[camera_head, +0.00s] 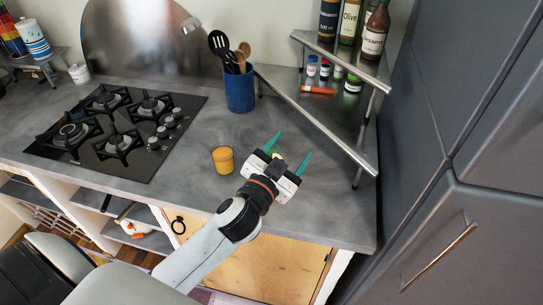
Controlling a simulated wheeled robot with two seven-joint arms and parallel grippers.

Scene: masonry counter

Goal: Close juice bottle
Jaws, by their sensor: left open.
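A small yellow-orange container (223,160), which looks like the juice bottle, stands upright on the grey counter. Its top is a flat-looking orange disc; whether that is a lid or an opening I cannot tell. My left gripper (294,143) is over the counter to the right of it, apart from it. Its two teal fingers are spread open. A small yellow-green thing (279,156) shows at the base of the fingers, mostly hidden by the gripper; I cannot tell what it is. My right gripper is not in view.
A blue utensil holder (239,90) stands behind the container. A black gas hob (118,130) lies to the left. A metal corner shelf (320,105) with bottles and jars stands at the right, its leg close to my gripper. Tall grey cabinets (450,130) fill the right side.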

